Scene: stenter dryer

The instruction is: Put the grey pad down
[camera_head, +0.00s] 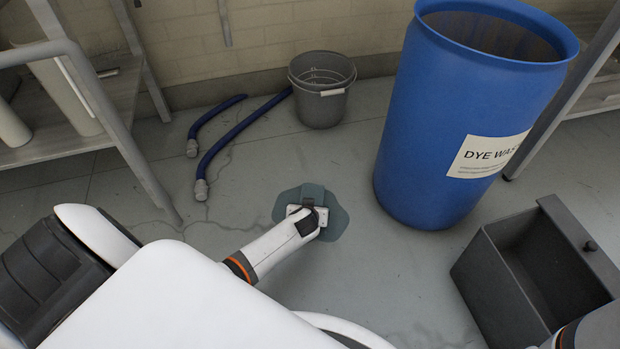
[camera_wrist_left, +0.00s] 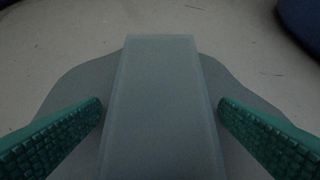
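The grey pad (camera_head: 319,190) lies over a dark wet patch (camera_head: 338,222) on the floor, partly hidden by my left gripper (camera_head: 310,207). In the left wrist view the pad (camera_wrist_left: 160,105) runs up the middle as a flat rectangle, with the wet patch (camera_wrist_left: 80,85) spreading on both sides. My left gripper's green ribbed fingers (camera_wrist_left: 160,104) stand wide, one on each side of the pad, with a narrow gap at each edge. The gripper is open. My right gripper is not in view; only part of that arm shows at the bottom right.
A blue drum (camera_head: 430,130) labelled as dye stands right of the patch. A grey bucket (camera_head: 321,95) and blue hoses (camera_head: 240,125) lie behind it. A dark open bin (camera_head: 490,285) is at the lower right. A metal-framed bench (camera_head: 110,125) stands left.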

